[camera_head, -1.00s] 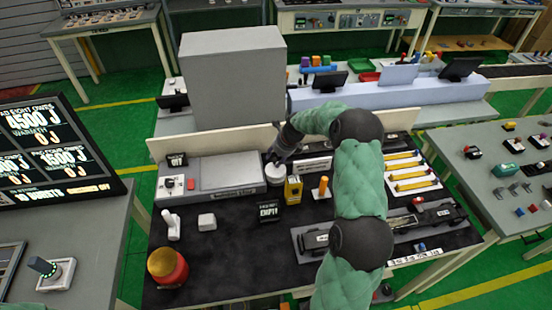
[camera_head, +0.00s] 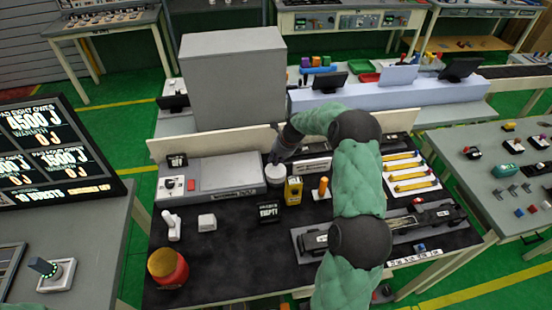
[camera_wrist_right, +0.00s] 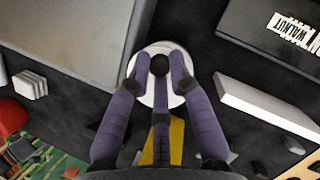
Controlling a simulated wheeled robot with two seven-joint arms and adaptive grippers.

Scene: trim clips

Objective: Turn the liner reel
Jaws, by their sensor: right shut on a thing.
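The liner reel (camera_head: 275,173) is a white round piece standing on the black mat, just right of the grey box-shaped machine. It also shows in the right wrist view (camera_wrist_right: 147,97) as a white disc with a dark centre knob (camera_wrist_right: 159,65). My right gripper (camera_head: 280,157) reaches down onto it from above. In the right wrist view its purple fingers (camera_wrist_right: 160,80) are closed around the knob at the top of the reel. The fingers hide part of the disc. My left gripper is not in view.
A yellow block (camera_head: 293,190) stands close to the reel's right, and an orange peg (camera_head: 323,186) beyond it. The grey machine (camera_head: 232,172) is close on the left. A black "EMPTY" sign (camera_head: 268,211) stands in front. A red-and-yellow dome (camera_head: 167,267) sits at the front left.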

